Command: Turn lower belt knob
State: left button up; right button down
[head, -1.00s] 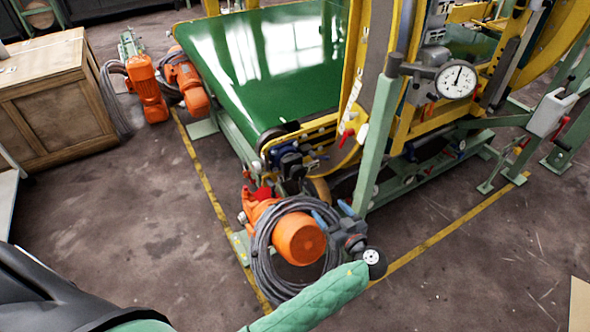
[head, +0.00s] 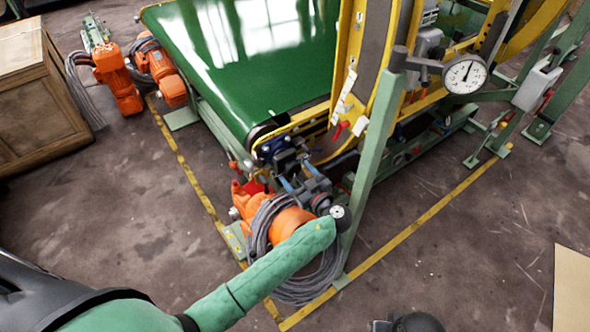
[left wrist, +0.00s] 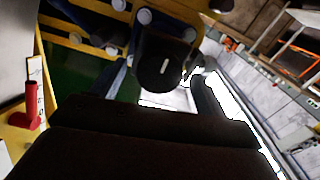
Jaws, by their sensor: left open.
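In the left wrist view, a black round knob (left wrist: 160,70) with a short white mark sits on a yellow bracket, between my two open fingers. I cannot tell if the fingers reach around it or stop just short; no contact shows. In the head view my left gripper (head: 297,173) has blue fingertips that point up-left at the dark and blue mechanism (head: 277,150) at the near corner of the green belt. The knob itself is too small to make out there. My right gripper's fingers do not show.
An orange motor (head: 290,221) with a coiled grey cable lies below my left forearm. A green post (head: 372,165) with a dial gauge (head: 465,74) stands just right of the gripper. A red handle (left wrist: 30,116) is at the left of the wrist view. The floor at right is mostly clear.

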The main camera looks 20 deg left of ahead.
pick_arm(q)
jog(key=shift+w+a, duration=0.35)
jog(key=shift+a, duration=0.1)
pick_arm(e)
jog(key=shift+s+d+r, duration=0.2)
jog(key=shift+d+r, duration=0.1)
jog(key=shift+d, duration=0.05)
pick_arm(q)
jog(key=c, duration=1)
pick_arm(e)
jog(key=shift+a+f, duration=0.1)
